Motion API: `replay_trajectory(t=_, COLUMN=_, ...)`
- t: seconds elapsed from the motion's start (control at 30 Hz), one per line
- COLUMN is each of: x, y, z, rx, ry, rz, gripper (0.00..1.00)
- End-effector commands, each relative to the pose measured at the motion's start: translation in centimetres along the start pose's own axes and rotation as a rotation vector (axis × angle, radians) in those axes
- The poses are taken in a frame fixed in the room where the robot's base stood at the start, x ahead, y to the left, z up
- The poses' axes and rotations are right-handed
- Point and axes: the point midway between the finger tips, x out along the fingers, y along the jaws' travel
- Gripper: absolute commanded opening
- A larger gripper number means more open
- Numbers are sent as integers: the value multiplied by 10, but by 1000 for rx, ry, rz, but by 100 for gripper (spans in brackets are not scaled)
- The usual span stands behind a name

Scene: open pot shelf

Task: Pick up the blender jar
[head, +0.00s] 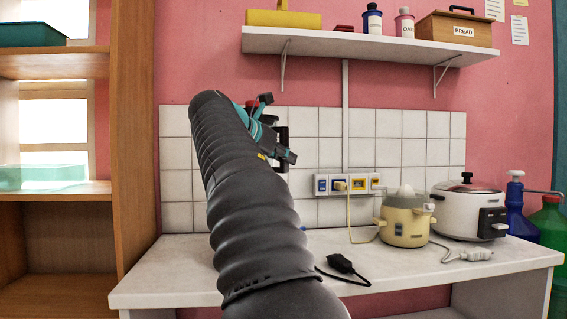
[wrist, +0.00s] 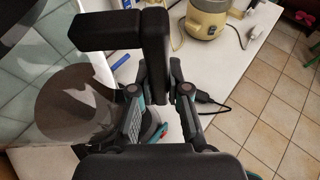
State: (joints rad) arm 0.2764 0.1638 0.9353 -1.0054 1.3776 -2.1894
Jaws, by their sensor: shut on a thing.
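The blender jar (wrist: 70,105) shows at the left of the wrist view as a see-through, smoky brown body. Its black, angled handle (wrist: 152,35) runs down between the fingers of my gripper (wrist: 156,80), which is shut on it. In the head view, my gripper (head: 277,132) is in front of the tiled wall, with the dark handle (head: 281,143) beside it. My arm hides most of the jar there. The jar seems to be above the counter, but its underside is not clear to see.
The white counter (head: 170,260) holds a cream juicer (head: 405,222) and a white cooker (head: 468,212) at right. A black plug (head: 340,263) lies near the front. A wall shelf (head: 350,47) is above, and a wooden cabinet (head: 130,130) stands left.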

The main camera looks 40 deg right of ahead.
Motion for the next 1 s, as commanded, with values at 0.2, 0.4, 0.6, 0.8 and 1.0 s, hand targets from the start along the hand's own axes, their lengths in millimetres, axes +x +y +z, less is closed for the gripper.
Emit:
replay_trajectory(t=0.2, x=-26, y=0, z=-11, rx=1, ry=-1, rz=5, gripper=0)
replay_trajectory(t=0.4, x=-62, y=1, z=-26, rx=-1, ry=-1, rz=8, gripper=0)
replay_trajectory(t=0.6, x=-106, y=1, z=-44, rx=-2, ry=-1, rz=8, gripper=0)
replay_trajectory(t=0.8, x=-139, y=0, z=-58, rx=-1, ry=-1, rz=6, gripper=0)
replay_trajectory(t=1.0, x=-158, y=0, z=-66, rx=1, ry=0, rz=3, gripper=0)
